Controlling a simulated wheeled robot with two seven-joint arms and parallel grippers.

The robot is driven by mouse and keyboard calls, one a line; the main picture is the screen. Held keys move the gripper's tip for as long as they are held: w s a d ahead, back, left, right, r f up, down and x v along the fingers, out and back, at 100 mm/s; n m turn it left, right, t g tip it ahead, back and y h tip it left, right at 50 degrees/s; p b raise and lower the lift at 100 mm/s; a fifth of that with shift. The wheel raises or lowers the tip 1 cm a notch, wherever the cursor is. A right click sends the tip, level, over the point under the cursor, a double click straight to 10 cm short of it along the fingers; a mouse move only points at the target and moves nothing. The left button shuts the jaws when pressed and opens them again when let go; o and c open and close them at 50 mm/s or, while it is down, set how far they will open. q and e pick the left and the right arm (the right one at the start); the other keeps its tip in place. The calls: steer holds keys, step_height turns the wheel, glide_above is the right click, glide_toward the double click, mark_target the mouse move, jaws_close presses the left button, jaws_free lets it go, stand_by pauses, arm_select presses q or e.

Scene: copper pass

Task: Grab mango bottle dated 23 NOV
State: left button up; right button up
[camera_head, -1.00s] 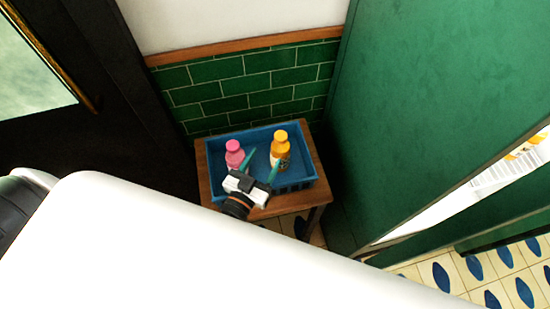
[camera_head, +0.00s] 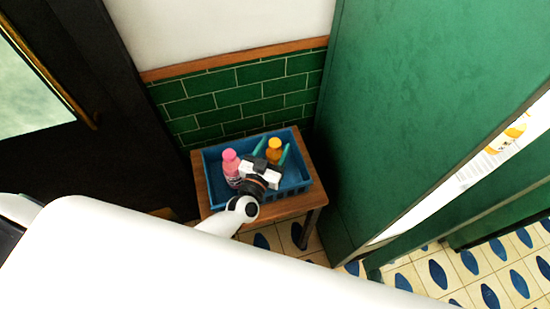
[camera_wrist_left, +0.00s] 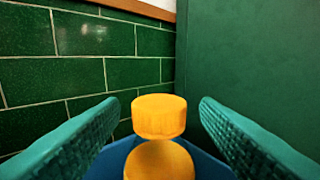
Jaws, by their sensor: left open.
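An orange-yellow bottle (camera_head: 273,157) with an orange cap (camera_wrist_left: 158,116) stands upright in a blue crate (camera_head: 294,185), in its right half. A pink bottle (camera_head: 231,168) with a pink cap stands to its left in the same crate. I cannot read a date on either bottle. My left gripper (camera_head: 272,152) is open over the crate, with its teal fingers to either side of the orange bottle. In the left wrist view, the cap sits between the two fingers, with gaps on both sides. The gripper body hides part of the orange bottle in the head view. My right gripper is not in view.
The crate stands on a small wooden table (camera_head: 199,178) in a corner. A green tiled wall (camera_head: 240,97) is behind it and a tall green panel (camera_head: 390,110) is close on the right. A dark door (camera_head: 100,150) is on the left.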

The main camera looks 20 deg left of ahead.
arm_select(q)
steer(key=shift+w, duration=0.85)
jaws_close()
steer(key=shift+r, duration=0.1)
